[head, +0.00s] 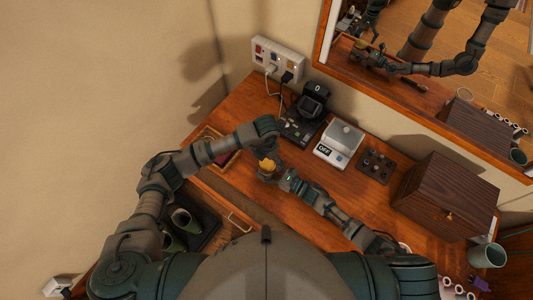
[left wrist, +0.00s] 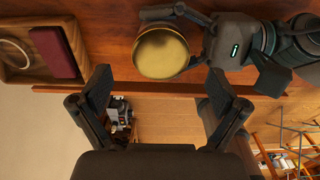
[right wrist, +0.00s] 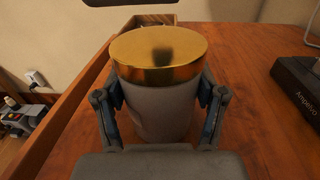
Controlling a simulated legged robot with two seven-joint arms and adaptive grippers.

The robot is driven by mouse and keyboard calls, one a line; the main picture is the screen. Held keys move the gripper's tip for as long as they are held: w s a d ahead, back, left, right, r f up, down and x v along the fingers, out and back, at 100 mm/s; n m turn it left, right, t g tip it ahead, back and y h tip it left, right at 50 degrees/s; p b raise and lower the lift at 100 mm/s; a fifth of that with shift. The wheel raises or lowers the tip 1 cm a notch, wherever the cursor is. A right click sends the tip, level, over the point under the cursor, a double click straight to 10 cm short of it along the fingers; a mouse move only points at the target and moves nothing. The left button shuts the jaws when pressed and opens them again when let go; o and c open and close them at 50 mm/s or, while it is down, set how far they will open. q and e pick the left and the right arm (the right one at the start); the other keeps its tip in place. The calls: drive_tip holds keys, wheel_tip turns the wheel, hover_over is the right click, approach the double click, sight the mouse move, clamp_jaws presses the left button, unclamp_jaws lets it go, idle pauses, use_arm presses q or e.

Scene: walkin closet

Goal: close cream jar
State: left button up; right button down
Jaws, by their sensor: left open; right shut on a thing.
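The cream jar is a grey cylinder (right wrist: 160,108) standing on the wooden table, with a gold lid (right wrist: 158,50) on top. The lid looks level on the jar; I cannot tell whether it is screwed tight. My right gripper (right wrist: 160,98) is shut around the jar's sides below the lid. The lid shows as a gold disc in the left wrist view (left wrist: 162,52) and also in the head view (head: 267,165). My left gripper (left wrist: 160,92) is open and empty, with the lid outside its fingers, toward the top of that picture. Its fingers are hidden in the head view.
A wooden tray (left wrist: 14,72) with a dark red item (left wrist: 54,52) lies left of the jar. A black device (head: 302,122), a scale (head: 338,146) and a dark wooden box (head: 443,195) stand along the table. A mirror (head: 440,75) hangs behind. The table's front edge is close to the jar.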

sight(267, 164)
use_arm(q)
drive_tip(key=shift+f, duration=1.65)
use_arm(e)
drive_tip(key=shift+f, duration=0.1)
use_arm(q)
drive_tip(key=c, duration=1.3)
drive_tip(key=o, duration=1.3)
drive_tip(key=shift+o, duration=0.2)
wheel_tip(267, 164, up, 12)
